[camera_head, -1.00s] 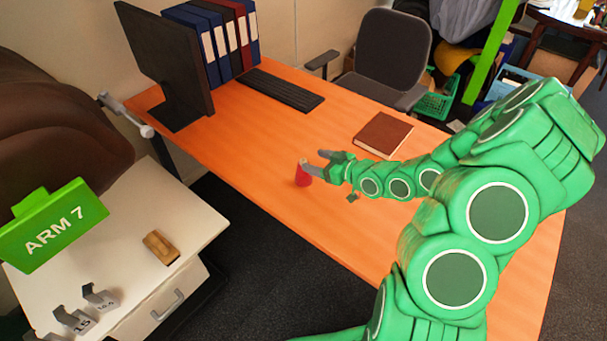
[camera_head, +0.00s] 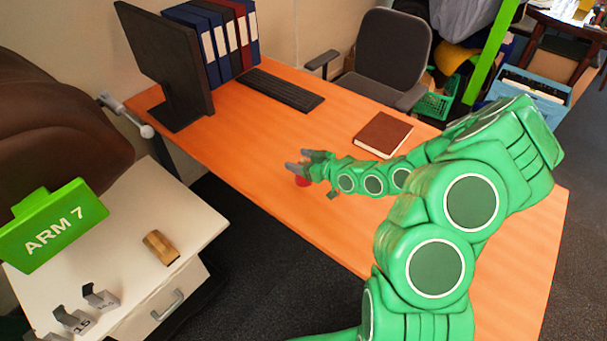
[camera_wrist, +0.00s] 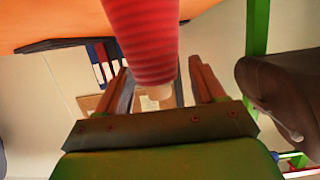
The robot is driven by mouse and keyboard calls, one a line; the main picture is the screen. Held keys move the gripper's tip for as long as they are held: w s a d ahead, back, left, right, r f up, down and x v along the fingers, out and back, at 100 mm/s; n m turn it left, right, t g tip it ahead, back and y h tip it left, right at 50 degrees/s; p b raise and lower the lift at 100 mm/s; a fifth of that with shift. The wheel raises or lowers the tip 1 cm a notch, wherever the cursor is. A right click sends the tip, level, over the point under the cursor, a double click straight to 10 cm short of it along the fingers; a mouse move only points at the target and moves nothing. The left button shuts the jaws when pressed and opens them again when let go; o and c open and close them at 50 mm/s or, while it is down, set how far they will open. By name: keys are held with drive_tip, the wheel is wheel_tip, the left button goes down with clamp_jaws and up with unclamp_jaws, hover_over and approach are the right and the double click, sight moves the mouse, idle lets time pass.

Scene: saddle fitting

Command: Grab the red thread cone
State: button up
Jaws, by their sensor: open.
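The red thread cone (camera_head: 302,181) stands on the orange table, near its front edge. In the head view my gripper hides its upper part, and only a low red piece shows. My gripper (camera_head: 298,161) is open, with its fingers at the cone from the right. In the wrist view, which looks upside down, the ribbed red cone (camera_wrist: 147,38) reaches between the two spread fingers of my gripper (camera_wrist: 162,84), with its pale tip toward the palm. A gap shows beside the cone, mainly on the right. I cannot tell whether either finger touches it.
A brown book (camera_head: 382,134) lies behind my arm. A keyboard (camera_head: 281,91), monitor (camera_head: 166,65) and several binders (camera_head: 222,40) fill the table's far left. A white cabinet (camera_head: 190,222) stands left of the table across a gap. The tabletop around the cone is clear.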

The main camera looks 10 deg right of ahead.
drive_tip(key=shift+w+a+f, duration=0.1)
drive_tip(key=shift+w+a, duration=0.1)
drive_tip(key=shift+w, duration=0.05)
clamp_jaws()
idle(0.4)
